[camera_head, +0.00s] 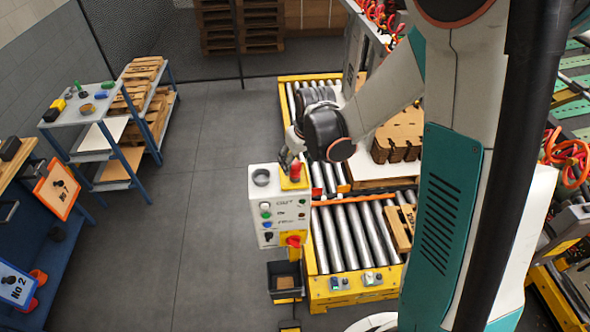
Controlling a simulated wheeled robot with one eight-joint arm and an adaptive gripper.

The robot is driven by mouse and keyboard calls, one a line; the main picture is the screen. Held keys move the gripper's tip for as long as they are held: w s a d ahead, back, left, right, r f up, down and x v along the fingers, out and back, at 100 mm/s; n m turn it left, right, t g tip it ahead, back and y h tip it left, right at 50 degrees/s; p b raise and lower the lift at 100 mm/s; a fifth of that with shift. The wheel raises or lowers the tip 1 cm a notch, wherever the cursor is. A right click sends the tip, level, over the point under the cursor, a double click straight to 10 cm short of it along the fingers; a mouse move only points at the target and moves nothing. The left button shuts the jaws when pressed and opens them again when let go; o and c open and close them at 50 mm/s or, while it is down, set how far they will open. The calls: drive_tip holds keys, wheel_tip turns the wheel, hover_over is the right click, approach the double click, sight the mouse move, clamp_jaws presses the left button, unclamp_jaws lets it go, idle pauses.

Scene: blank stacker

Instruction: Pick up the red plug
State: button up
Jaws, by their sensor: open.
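A red plug (295,171) stands on a yellow patch on top of the white control box (287,211), at its right side. My gripper (288,160) is just above and to the left of the plug, very close to it. Its jaws are open, small in the picture and partly hidden by my wrist. I cannot tell whether they touch the plug or stand around it.
A grey ring (261,177) sits on the box top, left of the plug. A roller conveyor (345,238) is close on the right. Open floor (215,215) lies left.

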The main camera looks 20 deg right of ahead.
sight(295, 164)
drive_tip(key=shift+p+x, duration=0.3)
drive_tip(key=shift+x, duration=1.55)
drive_tip(key=shift+c, duration=0.2)
drive_tip(key=c, duration=1.1)
